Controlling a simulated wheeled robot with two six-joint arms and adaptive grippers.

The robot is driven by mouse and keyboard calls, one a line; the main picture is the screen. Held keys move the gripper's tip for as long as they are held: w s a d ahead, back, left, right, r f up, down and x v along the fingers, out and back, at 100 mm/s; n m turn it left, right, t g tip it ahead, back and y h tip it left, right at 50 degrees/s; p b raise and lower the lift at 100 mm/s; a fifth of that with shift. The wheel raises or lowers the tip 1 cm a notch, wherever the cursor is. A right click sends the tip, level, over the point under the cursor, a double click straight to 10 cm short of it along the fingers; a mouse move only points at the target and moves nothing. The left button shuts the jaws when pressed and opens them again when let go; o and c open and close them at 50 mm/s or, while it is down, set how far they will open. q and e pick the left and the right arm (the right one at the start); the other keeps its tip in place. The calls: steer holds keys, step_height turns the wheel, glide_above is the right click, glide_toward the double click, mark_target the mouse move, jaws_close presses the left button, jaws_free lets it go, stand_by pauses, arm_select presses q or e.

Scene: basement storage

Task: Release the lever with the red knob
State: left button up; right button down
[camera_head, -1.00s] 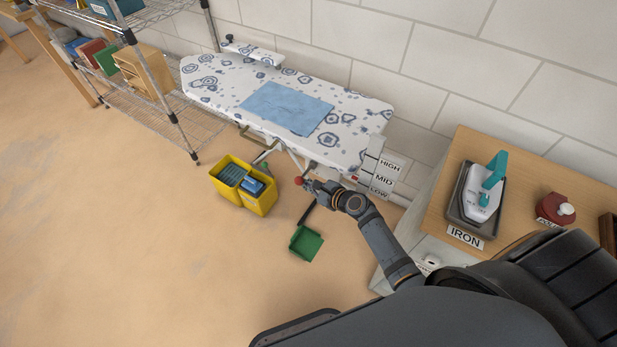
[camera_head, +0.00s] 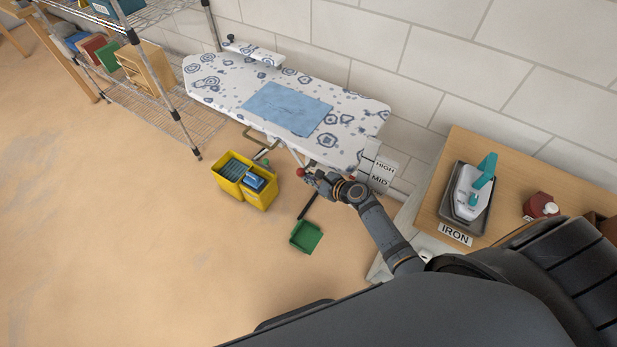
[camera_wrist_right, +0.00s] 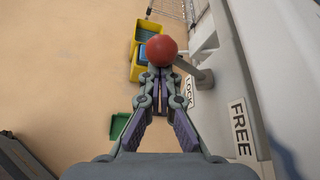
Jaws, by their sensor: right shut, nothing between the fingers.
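The lever's red knob (camera_wrist_right: 161,48) is in the right wrist view, just beyond my fingertips. Its grey lever bar (camera_wrist_right: 192,70) runs right to the pale panel beside the LOCK label (camera_wrist_right: 189,92). The FREE label (camera_wrist_right: 241,128) is lower on that panel. My right gripper (camera_wrist_right: 163,75) is shut and empty, its tips close to the knob; whether they touch it is unclear. In the head view the red knob (camera_head: 300,172) shows at the tip of my right gripper (camera_head: 309,178), below the ironing board's right end (camera_head: 372,112). My left gripper is out of view.
A yellow bucket (camera_head: 263,196) and a green dustpan (camera_head: 305,237) stand on the floor near the gripper. A wooden-topped cabinet (camera_head: 447,172) with an iron (camera_head: 466,197) is at the right. A wire shelf (camera_head: 182,118) is at the left. Open floor lies in front.

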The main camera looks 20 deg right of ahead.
steer(key=shift+r, duration=0.1)
steer(key=v, duration=1.2)
